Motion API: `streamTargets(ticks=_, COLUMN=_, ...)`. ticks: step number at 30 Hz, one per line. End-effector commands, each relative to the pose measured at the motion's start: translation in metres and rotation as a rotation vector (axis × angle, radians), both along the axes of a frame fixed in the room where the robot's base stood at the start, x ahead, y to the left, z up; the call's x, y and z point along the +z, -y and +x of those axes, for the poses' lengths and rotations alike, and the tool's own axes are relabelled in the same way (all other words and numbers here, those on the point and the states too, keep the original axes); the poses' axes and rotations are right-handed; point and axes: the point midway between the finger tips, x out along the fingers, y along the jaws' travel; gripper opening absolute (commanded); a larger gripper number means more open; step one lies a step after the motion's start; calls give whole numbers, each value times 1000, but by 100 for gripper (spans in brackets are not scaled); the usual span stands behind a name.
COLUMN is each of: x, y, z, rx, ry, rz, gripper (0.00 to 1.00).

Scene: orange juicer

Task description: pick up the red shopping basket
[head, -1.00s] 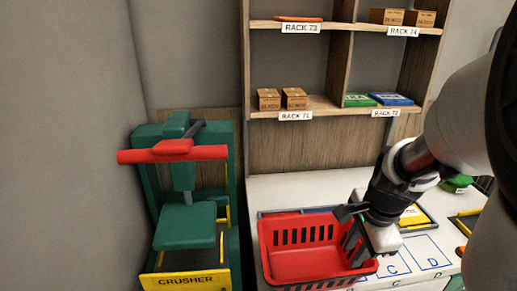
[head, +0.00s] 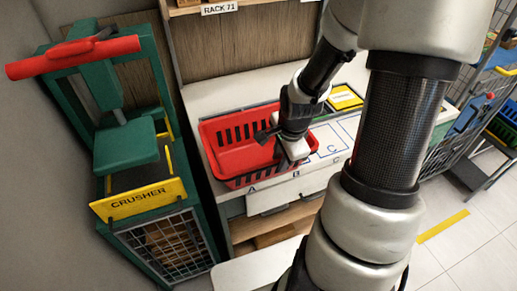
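The red shopping basket (head: 232,158) stands on the white counter, beside the green crusher. It has slotted walls and its inside looks empty. My gripper (head: 278,148) is at the basket's right side, pointing down over its right rim. The fingers overlap the right wall in the picture. They are small and partly dark, so I cannot tell whether they are apart, or closed on the rim. The wall's part behind the gripper is hidden.
The green crusher (head: 125,150) with a red handle (head: 72,56) stands left of the counter. A rack shelf (head: 215,8) is above the back. The white counter (head: 205,97) has lettered squares right of the basket. Open floor (head: 465,215) lies at the right.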

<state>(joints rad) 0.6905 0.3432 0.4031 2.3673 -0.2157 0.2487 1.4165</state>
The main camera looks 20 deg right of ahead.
Motion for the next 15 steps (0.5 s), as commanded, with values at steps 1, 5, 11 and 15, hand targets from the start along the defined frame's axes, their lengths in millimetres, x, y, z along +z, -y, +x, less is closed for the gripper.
streamTargets(ticks=1, x=-9, y=0, z=1, rx=1, ry=-2, rz=1, gripper=24)
streamTargets(ticks=5, x=-16, y=0, z=3, rx=0, ry=0, rz=0, gripper=24)
streamTargets(ticks=11, x=-16, y=1, z=4, rx=-1, ry=1, rz=-1, gripper=24)
streamTargets(ticks=15, x=-16, y=1, z=4, rx=-1, ry=0, rz=-1, gripper=4)
